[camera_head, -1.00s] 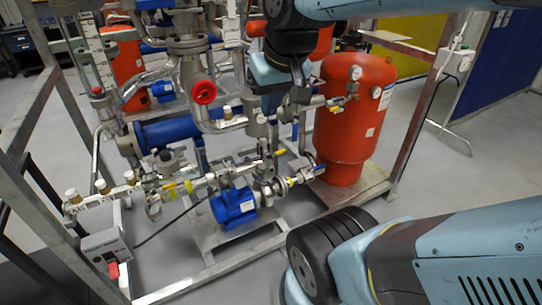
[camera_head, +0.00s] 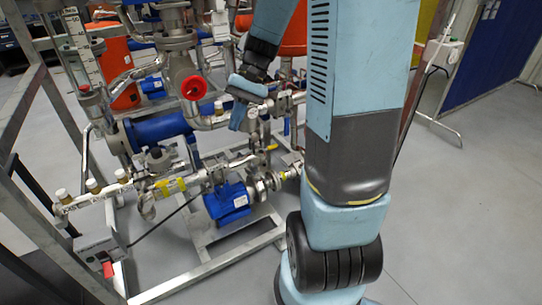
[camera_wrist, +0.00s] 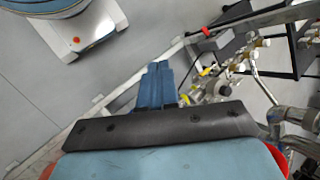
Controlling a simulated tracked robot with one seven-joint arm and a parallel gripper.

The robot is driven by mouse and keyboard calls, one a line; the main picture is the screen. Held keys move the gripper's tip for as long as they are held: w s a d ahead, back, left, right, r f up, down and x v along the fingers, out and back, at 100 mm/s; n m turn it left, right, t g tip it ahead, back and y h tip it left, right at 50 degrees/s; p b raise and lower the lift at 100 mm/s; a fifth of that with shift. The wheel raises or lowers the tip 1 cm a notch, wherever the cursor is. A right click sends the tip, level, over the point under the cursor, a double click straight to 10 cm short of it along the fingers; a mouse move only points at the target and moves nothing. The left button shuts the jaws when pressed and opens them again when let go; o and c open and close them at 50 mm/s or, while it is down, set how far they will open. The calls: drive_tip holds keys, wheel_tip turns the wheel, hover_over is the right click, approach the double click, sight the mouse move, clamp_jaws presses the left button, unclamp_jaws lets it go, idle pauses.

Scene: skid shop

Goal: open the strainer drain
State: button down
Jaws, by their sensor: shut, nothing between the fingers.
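My gripper (camera_head: 239,117) hangs over the pipework of the skid, its fingers pointing down. In the wrist view its two blue fingers (camera_wrist: 157,85) are together with nothing between them. Below it in the head view is a low pipe run with a yellow band (camera_head: 170,187). A short fitting (camera_head: 147,206) hangs under this run at the left; it may be the strainer, but I cannot tell for sure. A small yellow handle (camera_head: 272,147) shows right of the gripper. I cannot tell which is the drain valve.
A blue pump motor (camera_head: 228,202) sits low on the skid. A red handwheel (camera_head: 193,88) is left of my gripper. Frame posts (camera_head: 28,110) and a grey switch box (camera_head: 97,248) stand at the left. My arm hides most of the red tank.

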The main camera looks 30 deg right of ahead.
drive_tip(key=w+d+f+m+y, duration=0.35)
drive_tip(key=w+f+y, duration=0.45)
drive_tip(key=f, duration=0.3)
drive_tip(key=m+t+h, duration=1.3)
drive_tip(key=m+t, duration=1.6)
drive_tip(key=t, duration=0.1)
approach(268, 149)
drive_tip(key=w+d+r, duration=0.1)
drive_tip(key=w+d, duration=0.1)
drive_tip(key=w, duration=0.3)
drive_tip(key=shift+w+r, duration=0.2)
drive_tip(key=shift+r, duration=0.85)
